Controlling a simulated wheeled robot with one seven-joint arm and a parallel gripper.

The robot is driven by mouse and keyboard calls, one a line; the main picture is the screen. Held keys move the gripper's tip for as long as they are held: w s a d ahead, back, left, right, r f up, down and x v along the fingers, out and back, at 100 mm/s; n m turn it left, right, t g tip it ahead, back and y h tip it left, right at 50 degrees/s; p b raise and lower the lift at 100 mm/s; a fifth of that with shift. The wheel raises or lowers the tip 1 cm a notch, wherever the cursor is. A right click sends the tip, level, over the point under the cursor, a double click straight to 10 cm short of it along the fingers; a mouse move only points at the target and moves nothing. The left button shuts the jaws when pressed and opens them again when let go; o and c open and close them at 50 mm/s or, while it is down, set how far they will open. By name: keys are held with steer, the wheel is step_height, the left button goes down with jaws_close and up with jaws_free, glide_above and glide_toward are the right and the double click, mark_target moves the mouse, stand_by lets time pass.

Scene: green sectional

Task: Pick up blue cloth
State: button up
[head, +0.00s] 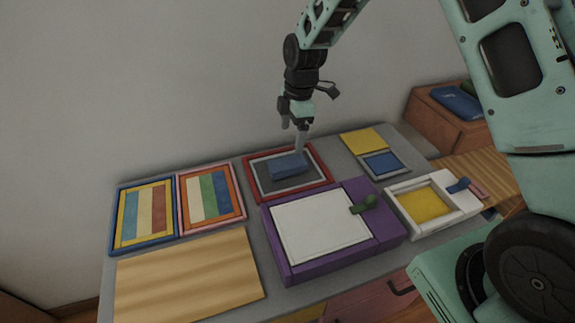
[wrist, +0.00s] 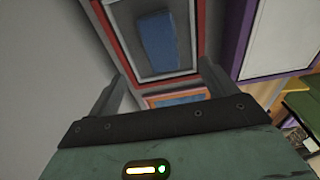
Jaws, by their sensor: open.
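The blue cloth (head: 288,166) looks like a folded blue block. It lies on the grey inner panel of a red-framed tray (head: 322,187) at the back of the table. It also shows in the wrist view (wrist: 158,40), at the top, beyond my fingertips. My gripper (head: 301,140) is above the tray, close over the cloth in the head view; the exact gap is hard to tell. In the wrist view my gripper (wrist: 162,75) has its two fingers wide apart with nothing between them.
A purple-framed white board (head: 320,228) with a green object (head: 364,204) stands in front of the tray. Striped framed panels (head: 210,195) lie left. A yellow square (head: 363,140), a small blue panel (head: 382,162) and a white-framed yellow tray (head: 423,203) lie right. The wall is close behind.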

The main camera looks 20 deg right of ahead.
mark_target(288, 163)
steer(key=f, duration=0.3)
steer(key=a+f+p, duration=0.1)
steer(key=f, duration=0.3)
steer(key=f+p, duration=0.1)
steer(key=f, duration=0.2)
steer(key=shift+a+f, duration=0.15)
steer(key=shift+f, duration=0.25)
steer(key=c, duration=1.1)
